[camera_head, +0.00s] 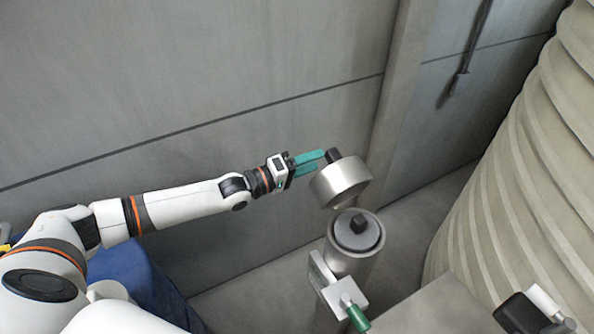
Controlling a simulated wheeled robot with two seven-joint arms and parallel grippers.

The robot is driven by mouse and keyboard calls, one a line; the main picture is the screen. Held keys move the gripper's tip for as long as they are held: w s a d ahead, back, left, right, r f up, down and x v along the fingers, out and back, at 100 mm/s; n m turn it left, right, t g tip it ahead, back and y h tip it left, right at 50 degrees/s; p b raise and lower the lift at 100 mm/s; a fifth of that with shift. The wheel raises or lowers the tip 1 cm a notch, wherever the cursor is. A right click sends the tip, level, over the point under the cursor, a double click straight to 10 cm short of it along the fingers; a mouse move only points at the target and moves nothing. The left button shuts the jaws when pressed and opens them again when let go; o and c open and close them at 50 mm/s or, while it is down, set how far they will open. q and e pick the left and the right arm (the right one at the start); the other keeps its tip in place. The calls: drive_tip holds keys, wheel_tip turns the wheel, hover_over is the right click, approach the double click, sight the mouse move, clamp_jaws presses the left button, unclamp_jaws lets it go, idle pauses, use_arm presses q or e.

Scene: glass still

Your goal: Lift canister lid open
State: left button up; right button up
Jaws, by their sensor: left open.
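The canister (348,262) is an upright grey metal cylinder right of the picture's middle. Its top is uncovered and shows a dark round inner face with a black block (359,224) on it. The lid (343,182), a thick silver cap with a black knob (333,155), is tilted up above and behind the canister's rim. Whether a hinge joins them cannot be seen. My left gripper (321,161) has teal fingers, apart and pointing right. Their tips are at the lid's left upper side, close to the knob; contact is unclear. My right gripper is not in view.
A bracket with a green handle (355,318) sticks out at the canister's front. A large ribbed tank (515,170) fills the right side. A grey wall (190,80) stands behind. A black and white object (525,313) is at bottom right. Blue material (140,275) lies below my left arm.

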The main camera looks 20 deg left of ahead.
use_arm(q)
drive_tip(key=v, duration=0.4)
drive_tip(key=shift+b, duration=0.35)
